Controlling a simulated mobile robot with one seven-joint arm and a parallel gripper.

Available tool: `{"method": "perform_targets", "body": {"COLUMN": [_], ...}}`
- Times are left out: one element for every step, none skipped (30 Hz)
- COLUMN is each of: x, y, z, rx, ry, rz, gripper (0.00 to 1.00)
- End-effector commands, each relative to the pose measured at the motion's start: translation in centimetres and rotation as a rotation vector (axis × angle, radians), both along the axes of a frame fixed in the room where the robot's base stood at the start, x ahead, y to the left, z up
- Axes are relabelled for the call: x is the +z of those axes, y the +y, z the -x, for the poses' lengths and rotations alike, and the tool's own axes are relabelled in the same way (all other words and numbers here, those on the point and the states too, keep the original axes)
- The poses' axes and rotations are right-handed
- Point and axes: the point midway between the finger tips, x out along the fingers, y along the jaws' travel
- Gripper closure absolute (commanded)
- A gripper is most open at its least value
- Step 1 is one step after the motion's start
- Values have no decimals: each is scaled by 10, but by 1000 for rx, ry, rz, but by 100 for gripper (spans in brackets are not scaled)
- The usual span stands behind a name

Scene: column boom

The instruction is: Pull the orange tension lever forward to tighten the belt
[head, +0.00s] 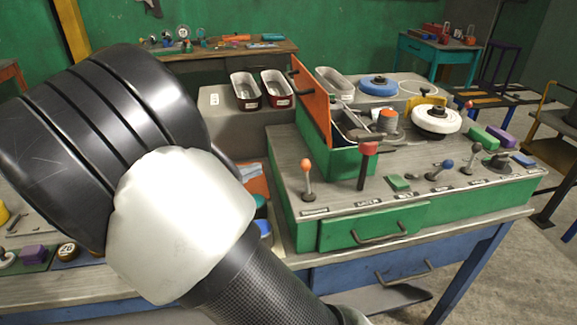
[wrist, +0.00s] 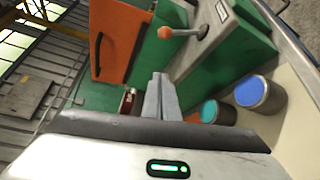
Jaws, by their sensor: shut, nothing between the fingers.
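The orange tension lever (head: 307,169) is a thin metal stick with an orange ball knob, standing at the left front corner of the green machine's grey top. It also shows in the wrist view (wrist: 168,32), near the top, with its knob pointing left. My gripper (wrist: 162,78) is shut and empty in the wrist view. Its fingertips lie below the lever in that picture, apart from the knob. In the head view my arm hides the gripper. The belt cannot be made out clearly.
An open orange panel (head: 311,100) stands upright behind the lever. A red-topped lever (head: 367,165) stands to its right, with several knobs and buttons beyond. Teal (wrist: 209,111) and blue (wrist: 252,91) round containers sit beside the machine. A drawer (head: 375,227) is in the machine's front.

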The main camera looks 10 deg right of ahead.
Motion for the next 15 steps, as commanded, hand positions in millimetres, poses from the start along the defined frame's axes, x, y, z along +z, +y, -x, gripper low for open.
{"method": "perform_targets", "body": {"x": [0, 0, 0, 0, -1, -1, -2, -2, -3, -4, -5, -6, -7, -8, -9], "y": [0, 0, 0, -1, -2, -4, -6, -9, -14, -18, -23, -29, -35, -40, -48], "z": [0, 0, 0, 0, -1, -2, -3, -4, -7, -9, -11, -15, -18, -21, -25], "rx": [0, 0, 0, -1, -1, -1, -1, -2, -3, -4, -5, -5, -5, -6, -5], "ry": [1, 1, 2, 2, 2, 2, 2, 2, 2, 2, 3, 3, 2, 3, 4], "rz": [-1, 0, -1, -1, -1, -1, -1, -2, -1, -1, -2, -2, -1, -1, -1], "gripper": [100, 100, 100, 100, 100, 100, 100, 100, 100, 100, 100, 100, 100, 100, 100]}}
